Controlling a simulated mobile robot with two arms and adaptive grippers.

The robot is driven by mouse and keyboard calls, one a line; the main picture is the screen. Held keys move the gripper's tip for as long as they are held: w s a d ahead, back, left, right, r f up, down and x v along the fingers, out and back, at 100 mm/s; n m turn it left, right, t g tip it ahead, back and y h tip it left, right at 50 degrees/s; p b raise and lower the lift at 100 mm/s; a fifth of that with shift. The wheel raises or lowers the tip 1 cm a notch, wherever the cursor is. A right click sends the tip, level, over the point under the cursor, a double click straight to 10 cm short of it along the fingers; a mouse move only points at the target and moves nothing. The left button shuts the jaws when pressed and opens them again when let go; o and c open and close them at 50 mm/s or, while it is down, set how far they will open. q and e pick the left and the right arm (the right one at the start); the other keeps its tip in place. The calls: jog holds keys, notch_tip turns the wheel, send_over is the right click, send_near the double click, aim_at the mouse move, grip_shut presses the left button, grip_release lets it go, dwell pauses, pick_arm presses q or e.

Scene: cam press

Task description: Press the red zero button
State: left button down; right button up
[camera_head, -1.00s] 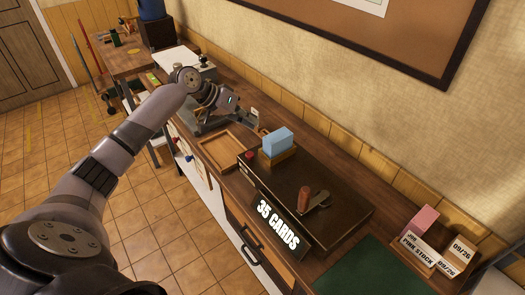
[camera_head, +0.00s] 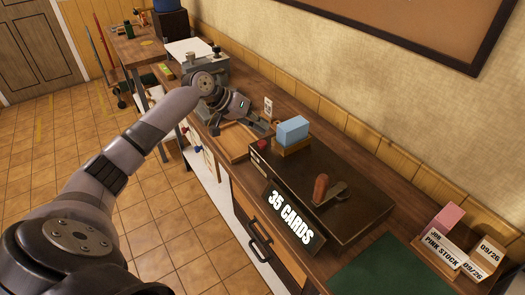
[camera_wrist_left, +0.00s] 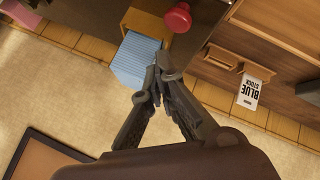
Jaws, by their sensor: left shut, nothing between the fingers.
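A small red button (camera_head: 262,144) shows at the left end of the dark card machine (camera_head: 345,215). In the left wrist view a red round-headed knob (camera_wrist_left: 178,18), which looks like this button, is near the top edge. My left gripper (camera_head: 268,129) is shut and empty, just beyond and above the button in the head view. It also shows in the left wrist view (camera_wrist_left: 158,62), its tips beside the blue card stack and apart from the red knob. My right gripper is not in view.
Blue cards (camera_head: 292,129) stand in a wooden holder on the machine, close to my left fingertips. A crank with a red-brown handle (camera_head: 321,187) stands on top. A "35 CARDS" sign (camera_head: 291,218) is in front. A wooden tray (camera_head: 237,140) lies left.

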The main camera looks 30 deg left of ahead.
aim_at(262, 145)
pick_arm(q)
jog(key=shift+f, duration=0.95)
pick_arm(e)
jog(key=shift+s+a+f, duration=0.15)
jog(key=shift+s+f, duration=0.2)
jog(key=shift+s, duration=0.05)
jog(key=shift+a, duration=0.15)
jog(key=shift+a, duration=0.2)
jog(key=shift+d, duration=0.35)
pick_arm(q)
jog(key=shift+f, duration=0.1)
jog(key=shift+f, duration=0.35)
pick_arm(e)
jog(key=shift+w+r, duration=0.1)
